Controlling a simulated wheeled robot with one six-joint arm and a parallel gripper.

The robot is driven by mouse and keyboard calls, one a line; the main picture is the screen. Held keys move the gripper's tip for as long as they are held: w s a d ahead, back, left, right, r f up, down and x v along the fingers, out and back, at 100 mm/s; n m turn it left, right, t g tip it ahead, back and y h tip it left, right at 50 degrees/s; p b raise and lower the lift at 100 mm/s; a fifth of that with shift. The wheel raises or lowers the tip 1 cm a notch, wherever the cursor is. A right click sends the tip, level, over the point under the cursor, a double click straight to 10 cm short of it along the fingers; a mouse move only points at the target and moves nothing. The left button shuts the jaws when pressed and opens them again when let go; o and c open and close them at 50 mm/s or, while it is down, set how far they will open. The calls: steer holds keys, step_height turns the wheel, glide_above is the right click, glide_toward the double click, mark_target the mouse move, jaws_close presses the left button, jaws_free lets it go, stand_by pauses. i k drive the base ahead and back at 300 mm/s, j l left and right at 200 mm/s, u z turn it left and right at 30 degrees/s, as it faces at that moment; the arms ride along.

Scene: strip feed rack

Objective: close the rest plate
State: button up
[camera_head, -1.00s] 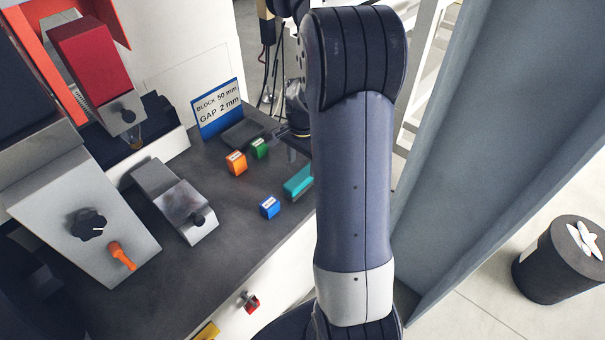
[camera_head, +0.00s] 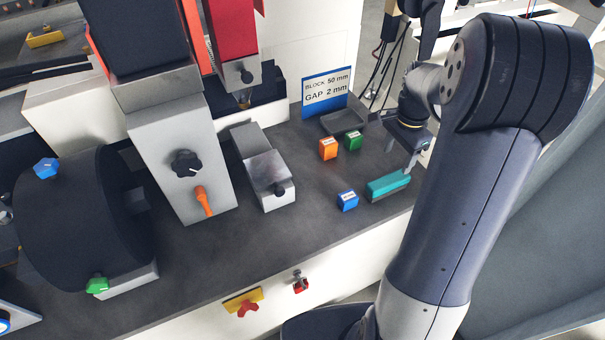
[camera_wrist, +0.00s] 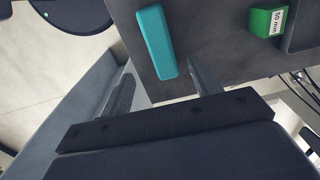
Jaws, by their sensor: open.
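No part is labelled as the rest plate. A silver sloped block with a black knob (camera_head: 268,180) stands on the dark bench top and may be it, but I cannot tell. My gripper (camera_head: 416,152) is open beside the teal block (camera_head: 388,185), near the bench's right edge. In the wrist view my gripper's two fingers (camera_wrist: 162,68) stand apart with nothing held, and the teal block (camera_wrist: 156,42) shows just beyond them. The head view partly hides the fingers.
Orange (camera_head: 328,149), green (camera_head: 353,137) and blue (camera_head: 347,201) blocks stand on the bench, near a small dark tray (camera_head: 343,121) and a sign (camera_head: 327,92). A grey housing with a knob and orange lever (camera_head: 190,150) and a black drum (camera_head: 80,220) stand left.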

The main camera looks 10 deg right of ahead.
mark_target(268, 169)
steer(key=k+j, duration=0.1)
steer(key=j, duration=0.35)
steer(key=k+j, duration=0.1)
steer(key=j, duration=0.35)
steer(key=k+j+z, duration=0.1)
steer(key=j, duration=0.4)
